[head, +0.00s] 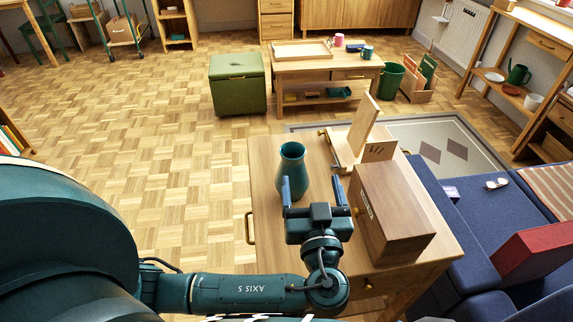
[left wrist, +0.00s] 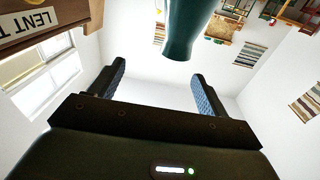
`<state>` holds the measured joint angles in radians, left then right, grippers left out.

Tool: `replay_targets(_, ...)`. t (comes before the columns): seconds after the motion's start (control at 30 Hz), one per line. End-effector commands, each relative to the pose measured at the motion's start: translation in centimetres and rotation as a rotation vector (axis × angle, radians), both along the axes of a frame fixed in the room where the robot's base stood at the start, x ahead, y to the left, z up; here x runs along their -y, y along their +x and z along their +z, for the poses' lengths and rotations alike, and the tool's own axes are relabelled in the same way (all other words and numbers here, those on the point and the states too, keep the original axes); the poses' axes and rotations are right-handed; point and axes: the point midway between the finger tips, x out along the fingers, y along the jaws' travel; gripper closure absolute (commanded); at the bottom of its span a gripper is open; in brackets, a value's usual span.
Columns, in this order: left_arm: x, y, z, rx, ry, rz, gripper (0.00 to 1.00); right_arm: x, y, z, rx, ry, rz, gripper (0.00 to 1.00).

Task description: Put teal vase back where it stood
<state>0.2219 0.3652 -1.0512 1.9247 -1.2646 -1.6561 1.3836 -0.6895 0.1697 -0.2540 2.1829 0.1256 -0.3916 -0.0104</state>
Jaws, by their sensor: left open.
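The teal vase (head: 291,170) stands upright on the wooden cabinet top (head: 268,215), near its left side. My left gripper (head: 311,188) is open at the vase's near side, with its blue-padded fingers pointing towards it. In the left wrist view the vase (left wrist: 185,28) shows at the top, beyond the fingertips of the open gripper (left wrist: 158,80). Nothing is between the fingers there. My right gripper is not in view.
A wooden box (head: 392,212) with a label stands close to the right of my left gripper. A wooden stand (head: 355,135) is behind it. A blue sofa (head: 455,225) adjoins the cabinet's right. The cabinet top left of the vase is clear.

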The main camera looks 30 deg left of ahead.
Motion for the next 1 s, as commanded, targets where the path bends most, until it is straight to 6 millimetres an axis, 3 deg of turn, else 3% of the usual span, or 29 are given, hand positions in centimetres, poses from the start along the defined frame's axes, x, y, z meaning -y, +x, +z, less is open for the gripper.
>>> replay_targets(0.07,-0.3,-1.2,-0.6,-0.016,-0.05,0.049,0.23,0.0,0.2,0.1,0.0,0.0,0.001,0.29)
replay_targets(0.17,-0.9,-1.4,-0.9,-0.021,-0.073,0.076,0.23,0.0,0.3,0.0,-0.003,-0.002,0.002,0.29)
replay_targets(0.5,-4.6,3.4,-0.7,-0.019,-0.068,0.079,0.23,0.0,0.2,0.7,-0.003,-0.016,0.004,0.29)
replay_targets(0.77,-5.9,5.0,-0.5,-0.018,-0.069,0.078,0.23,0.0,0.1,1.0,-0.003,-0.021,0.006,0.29)
replay_targets(1.0,-8.2,7.6,0.1,-0.02,-0.066,0.078,0.23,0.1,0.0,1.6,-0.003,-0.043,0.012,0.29)
